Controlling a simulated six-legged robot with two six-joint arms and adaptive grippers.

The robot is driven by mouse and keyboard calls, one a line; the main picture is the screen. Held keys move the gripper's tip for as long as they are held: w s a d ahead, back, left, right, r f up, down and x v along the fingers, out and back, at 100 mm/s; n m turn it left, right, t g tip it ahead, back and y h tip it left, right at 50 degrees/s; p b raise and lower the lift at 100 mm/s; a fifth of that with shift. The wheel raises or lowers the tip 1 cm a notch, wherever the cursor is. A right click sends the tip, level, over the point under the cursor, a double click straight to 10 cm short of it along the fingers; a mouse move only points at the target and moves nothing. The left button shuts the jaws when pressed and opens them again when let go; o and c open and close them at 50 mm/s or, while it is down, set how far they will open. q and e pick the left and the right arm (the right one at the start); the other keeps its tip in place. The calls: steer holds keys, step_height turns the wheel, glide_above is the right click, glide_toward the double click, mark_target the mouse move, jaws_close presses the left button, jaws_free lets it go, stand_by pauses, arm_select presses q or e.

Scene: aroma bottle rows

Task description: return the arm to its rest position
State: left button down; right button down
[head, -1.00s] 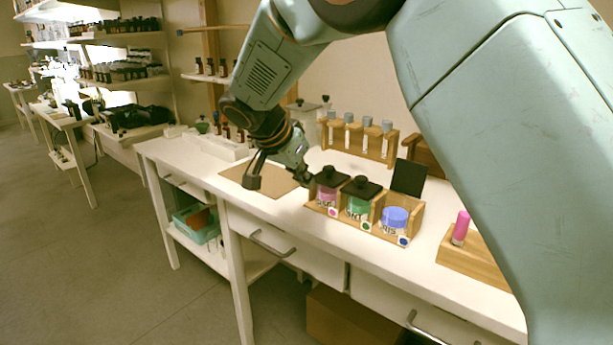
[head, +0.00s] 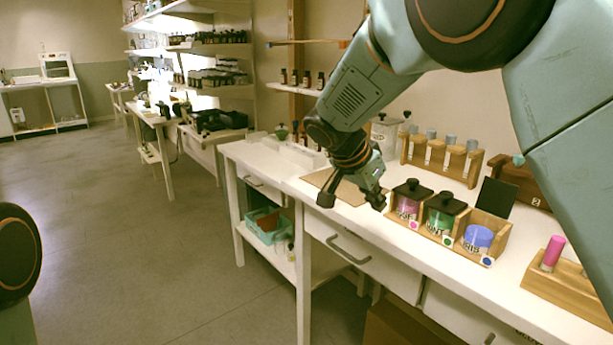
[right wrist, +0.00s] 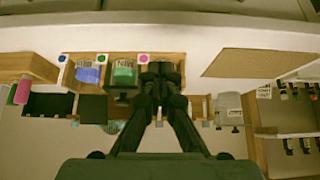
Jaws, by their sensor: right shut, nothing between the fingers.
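My right arm (head: 350,100) reaches in from the right over the white table in the head view. Its gripper (head: 376,196) hangs above the table edge, just left of a wooden rack (head: 428,233). In the right wrist view the gripper's dark fingers (right wrist: 161,75) are together and empty. They cover part of the rack in that view. The rack holds a pink jar (head: 406,208) and a green jar (head: 437,222) with black lids, and a blue jar (head: 478,238) without a black lid. My left gripper is out of view.
A brown board (head: 345,190) lies on the table. Behind the rack stand a wooden tube stand (head: 440,166) and a black panel (head: 495,197). A wooden block (head: 567,283) holds a pink cylinder (head: 552,253). The floor at left is clear.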

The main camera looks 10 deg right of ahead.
steer(key=w+a+f+n+t+y, duration=0.2)
steer(key=a+f+n+t+y, duration=0.15)
steer(key=a+f+n, duration=0.35)
steer(key=s+f+n+y, duration=0.2)
steer(key=s+f+n, duration=0.1)
steer(key=s+f, duration=0.3)
steer(key=s+f+n+y, duration=0.15)
steer(key=s+f, duration=0.25)
steer(key=f, duration=0.5)
steer(key=s+d+f+g, duration=0.1)
steer(key=s+f, duration=0.3)
steer(key=s, duration=0.7)
steer(key=s+d+f+g, duration=0.1)
steer(key=s+f+g, duration=0.2)
steer(key=s, duration=0.8)
steer(key=s+d+f+g, duration=0.1)
steer(key=s+f+g, duration=0.1)
steer(key=s+f, duration=0.4)
steer(key=s, duration=0.5)
steer(key=shift+s+f+n+h, duration=0.2)
steer(key=shift+f+n+h, duration=0.15)
steer(key=shift+f+h, duration=0.05)
